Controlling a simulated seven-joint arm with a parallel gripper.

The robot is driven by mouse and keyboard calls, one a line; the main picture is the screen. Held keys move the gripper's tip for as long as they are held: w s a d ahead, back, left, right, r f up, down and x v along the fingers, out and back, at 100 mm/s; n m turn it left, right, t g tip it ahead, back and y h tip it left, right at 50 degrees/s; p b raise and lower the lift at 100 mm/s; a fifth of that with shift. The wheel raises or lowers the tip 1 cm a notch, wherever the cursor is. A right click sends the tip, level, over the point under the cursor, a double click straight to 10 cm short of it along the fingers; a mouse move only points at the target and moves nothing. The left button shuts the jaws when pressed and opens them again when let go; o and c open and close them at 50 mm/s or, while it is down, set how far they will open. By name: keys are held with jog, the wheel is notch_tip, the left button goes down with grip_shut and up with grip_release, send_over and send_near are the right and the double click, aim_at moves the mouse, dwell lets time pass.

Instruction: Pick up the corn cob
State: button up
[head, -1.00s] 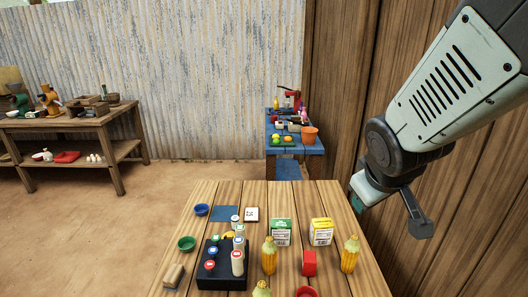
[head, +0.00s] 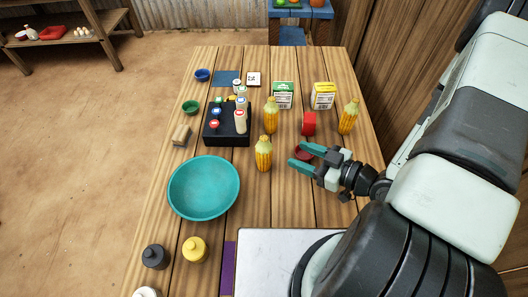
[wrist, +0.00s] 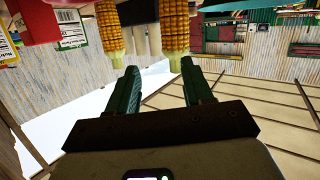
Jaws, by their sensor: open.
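Three yellow corn cobs with pale tops stand on the wooden table. One cob (head: 263,155) is nearest me, to the left of my gripper; a second cob (head: 271,118) is behind it, and a third cob (head: 348,118) stands at the right edge. My gripper (head: 294,154) is low over the table, open and empty, its fingers pointing left toward the nearest cob with a gap between. In the wrist view, two cobs (wrist: 130,28) (wrist: 175,25) hang upside down in the picture beyond the open fingers (wrist: 160,70); I cannot tell which ones they are.
Green (head: 283,95) and yellow (head: 323,95) cartons stand farther back. A black rack (head: 226,138) with several shakers and a teal bowl (head: 204,188) are on the left.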

aim_at(267, 144)
jog(key=w+a, duration=0.1)
jog(key=a, duration=0.2)
jog(key=w+a+m+t+y, duration=0.1)
jog(key=a, duration=0.2)
jog(key=w+a+r+t, duration=0.1)
jog(key=a, duration=0.3)
jog(key=shift+w+y, duration=0.4)
jog(key=shift+c, duration=0.5)
grip_shut()
